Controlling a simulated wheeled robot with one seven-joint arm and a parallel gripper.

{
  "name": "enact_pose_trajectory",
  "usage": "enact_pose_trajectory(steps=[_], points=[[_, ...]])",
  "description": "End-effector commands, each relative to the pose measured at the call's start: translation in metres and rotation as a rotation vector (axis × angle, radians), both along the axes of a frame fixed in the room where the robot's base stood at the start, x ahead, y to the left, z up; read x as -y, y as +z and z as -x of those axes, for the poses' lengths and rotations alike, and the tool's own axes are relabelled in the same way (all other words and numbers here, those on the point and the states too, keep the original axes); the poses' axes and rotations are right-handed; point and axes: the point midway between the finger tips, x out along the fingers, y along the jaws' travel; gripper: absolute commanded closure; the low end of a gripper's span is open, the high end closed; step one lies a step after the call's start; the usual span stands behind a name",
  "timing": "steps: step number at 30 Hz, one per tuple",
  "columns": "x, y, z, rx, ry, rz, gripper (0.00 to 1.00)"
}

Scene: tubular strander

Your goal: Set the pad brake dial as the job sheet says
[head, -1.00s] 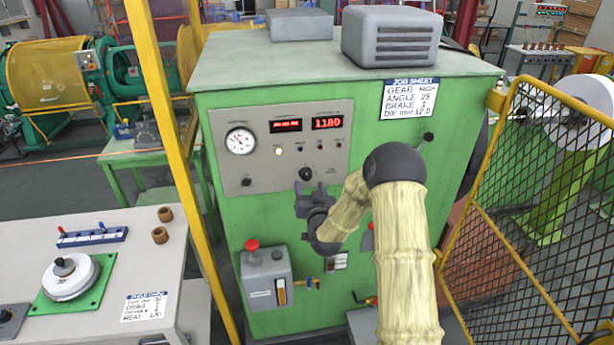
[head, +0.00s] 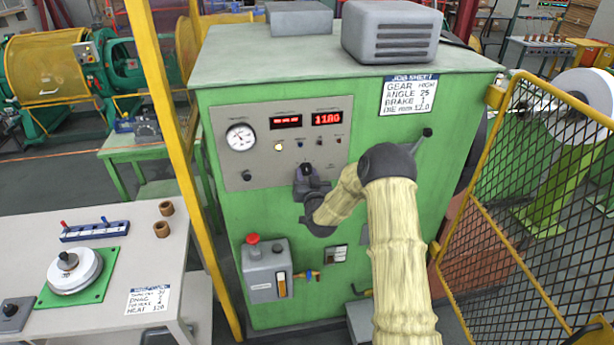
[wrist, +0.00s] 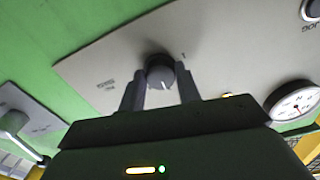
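The pad brake dial is a small black knob (head: 306,169) low on the grey panel of the green cabinet. In the wrist view the dial (wrist: 160,72) shows a white pointer line at its lower edge, and a small mark stands at its upper right. My gripper (head: 306,180) is at the dial, its fingers partly covering it in the head view. In the wrist view my gripper's fingers (wrist: 160,85) are open, one on each side of the dial; whether they touch it is unclear. The job sheet (head: 409,95) reads gear high, angle 25, brake 1, die mm 12.0.
The panel also carries a round gauge (head: 240,137), red displays (head: 327,118) and small switches. Below sits a grey box with a red button (head: 253,239). A yellow post (head: 165,100) stands left, a mesh guard (head: 520,220) right. A bench (head: 110,285) is at lower left.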

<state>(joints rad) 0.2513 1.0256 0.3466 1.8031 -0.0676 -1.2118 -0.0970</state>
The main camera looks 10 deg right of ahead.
Motion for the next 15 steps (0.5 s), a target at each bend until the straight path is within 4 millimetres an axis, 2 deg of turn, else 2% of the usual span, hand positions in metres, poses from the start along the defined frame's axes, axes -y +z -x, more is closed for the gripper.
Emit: enact_pose_trajectory(steps=[8, 15], points=[[-0.0005, -0.0013, 0.0001, 0.001, 0.001, 0.025, 0.90], [-0.0004, -0.0043, 0.0002, 0.002, 0.001, 0.119, 0.90]])
